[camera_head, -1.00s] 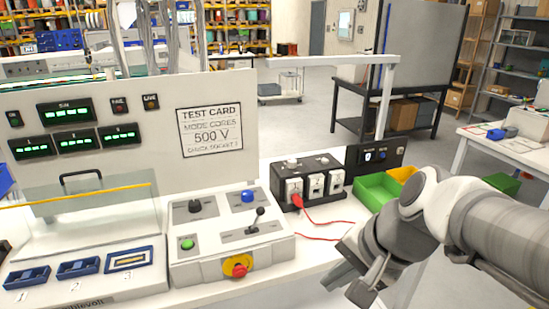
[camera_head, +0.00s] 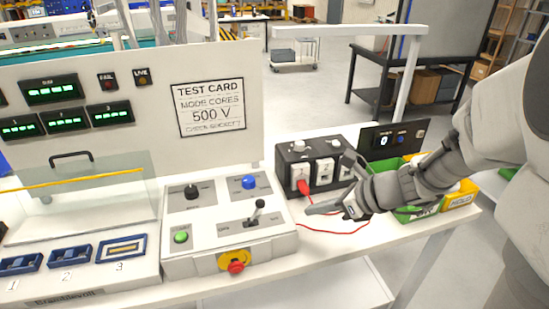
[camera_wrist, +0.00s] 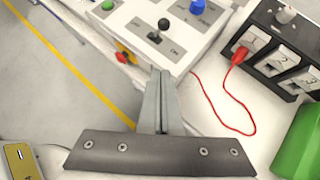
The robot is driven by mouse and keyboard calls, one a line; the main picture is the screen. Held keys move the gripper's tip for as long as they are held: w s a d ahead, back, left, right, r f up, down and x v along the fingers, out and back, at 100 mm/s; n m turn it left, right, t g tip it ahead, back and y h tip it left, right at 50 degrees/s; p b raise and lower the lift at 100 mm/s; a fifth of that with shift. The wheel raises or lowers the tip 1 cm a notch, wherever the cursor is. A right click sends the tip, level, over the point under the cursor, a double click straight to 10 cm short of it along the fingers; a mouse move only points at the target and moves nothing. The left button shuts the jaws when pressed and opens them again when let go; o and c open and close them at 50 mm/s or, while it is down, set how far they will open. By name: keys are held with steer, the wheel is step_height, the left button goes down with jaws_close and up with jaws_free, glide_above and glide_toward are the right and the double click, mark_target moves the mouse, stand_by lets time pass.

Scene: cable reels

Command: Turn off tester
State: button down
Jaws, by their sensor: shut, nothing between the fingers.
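The tester's control box (camera_head: 185,223) stands on the white bench. It bears a black lever (camera_head: 257,212), a black knob (camera_head: 191,191), a blue knob (camera_head: 249,181), a green button (camera_head: 181,237) and a red button on a yellow plate (camera_head: 235,266). The lever also shows in the wrist view (camera_wrist: 160,30), beyond my fingertips. My gripper (camera_head: 308,210) is shut and empty, just right of the control box, pointing left toward the lever without touching it. In the wrist view my shut fingers (camera_wrist: 160,75) hide part of the box's near edge.
A black socket block (camera_head: 316,165) with a red plug (camera_head: 303,187) stands behind my gripper; its red lead (camera_head: 345,232) loops across the bench below my gripper. Green and yellow bins (camera_head: 460,196) sit at right. A panel with a test card (camera_head: 211,106) and green displays rises behind the box.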

steer(key=shift+w, duration=0.1)
steer(key=shift+f, duration=0.1)
steer(key=b, duration=0.1)
glide_toward(256, 212)
steer(key=shift+w+a+f, duration=0.35)
steer(key=shift+w+f, duration=0.2)
steer(key=shift+f, duration=0.1)
steer(key=shift+w+a+f, duration=0.4)
steer(key=shift+w+f, duration=0.2)
steer(key=shift+f, duration=0.1)
steer(key=shift+a+r, duration=0.1)
steer(key=shift+r, duration=0.05)
steer(key=shift+s, duration=0.1)
steer(key=shift+p, duration=0.3)
